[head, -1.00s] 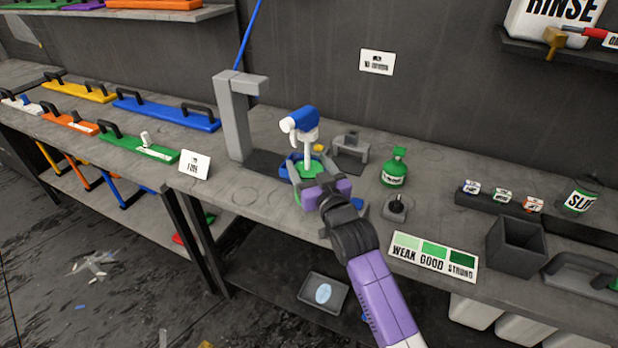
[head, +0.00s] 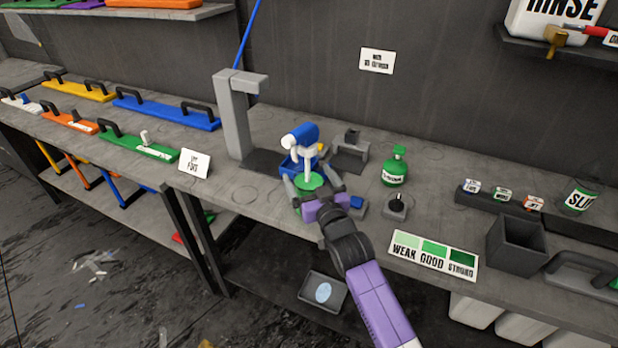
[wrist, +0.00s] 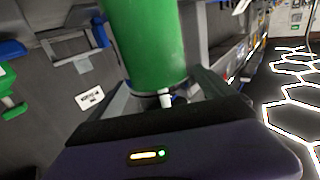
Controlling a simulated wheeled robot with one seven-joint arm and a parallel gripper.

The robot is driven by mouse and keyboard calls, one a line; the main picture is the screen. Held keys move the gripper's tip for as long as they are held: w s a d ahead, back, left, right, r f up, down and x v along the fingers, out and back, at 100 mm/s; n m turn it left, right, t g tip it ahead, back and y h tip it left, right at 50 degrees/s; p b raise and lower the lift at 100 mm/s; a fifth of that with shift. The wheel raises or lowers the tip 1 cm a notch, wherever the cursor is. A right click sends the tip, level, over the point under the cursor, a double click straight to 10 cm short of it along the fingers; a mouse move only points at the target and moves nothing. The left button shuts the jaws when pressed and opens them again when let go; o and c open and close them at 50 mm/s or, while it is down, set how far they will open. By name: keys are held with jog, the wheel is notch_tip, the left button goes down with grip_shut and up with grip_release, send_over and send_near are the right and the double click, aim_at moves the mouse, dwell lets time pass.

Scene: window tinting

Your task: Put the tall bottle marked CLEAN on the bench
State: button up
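A tall bottle (head: 310,184) with a green body and a blue-and-white spray head (head: 302,136) is at my gripper (head: 311,188), over the middle of the bench (head: 240,195). The fingers lie on either side of the green body and look closed on it. In the wrist view the green body (wrist: 145,45) stands large between the fingers of my gripper (wrist: 165,95). No CLEAN marking shows on the side I see. I cannot tell whether its base touches the bench.
A grey bracket (head: 350,152), a small green bottle (head: 395,168) and a black-knobbed block (head: 396,208) stand to the right. A WEAK GOOD STRONG card (head: 433,255) is at the front edge.

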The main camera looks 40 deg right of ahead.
jog(key=shift+r, duration=0.25)
jog(key=s+a+f+n+y+b, duration=0.1)
jog(key=s+a+f+y, duration=0.15)
jog(key=s+a, duration=0.8)
jog(key=s+a+f+n+y+b, duration=0.1)
jog(key=s+a+f+n+y, duration=0.15)
jog(key=s+a, duration=0.85)
jog(key=s+a+r+y, duration=0.1)
jog(key=s, duration=0.8)
jog(key=s+a+r+n+g+y, duration=0.1)
jog(key=s+a+r, duration=0.1)
jog(key=s, duration=0.7)
jog(key=shift+s+a+r+g+y, duration=0.25)
jog(key=shift+s+r+g+y, duration=0.05)
jog(key=shift+s, duration=0.05)
jog(key=shift+n, duration=0.25)
